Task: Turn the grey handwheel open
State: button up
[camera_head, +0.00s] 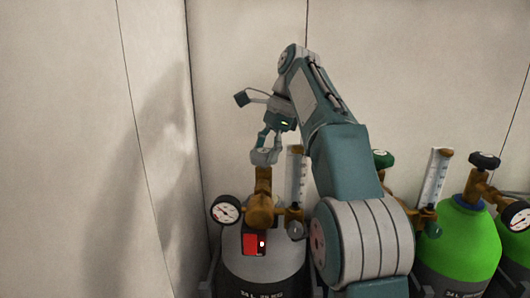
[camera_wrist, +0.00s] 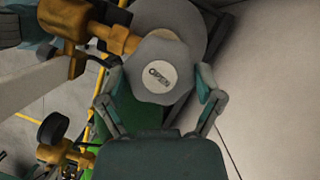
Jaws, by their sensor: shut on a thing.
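The grey handwheel (camera_head: 262,157) sits on top of the brass valve (camera_head: 262,205) of a grey gas cylinder (camera_head: 262,268). The far finger is partly hidden in the head view.
A round gauge (camera_head: 226,210) and a clear flow tube (camera_head: 296,175) flank the valve closely. Green cylinders (camera_head: 455,250) with a dark handwheel (camera_head: 485,160) stand to the right. Walls rise behind and at left.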

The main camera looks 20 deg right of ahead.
jog(key=shift+w+f, duration=0.1)
jog(key=shift+f, duration=0.05)
jog(key=o, duration=0.9)
jog(key=shift+d, duration=0.1)
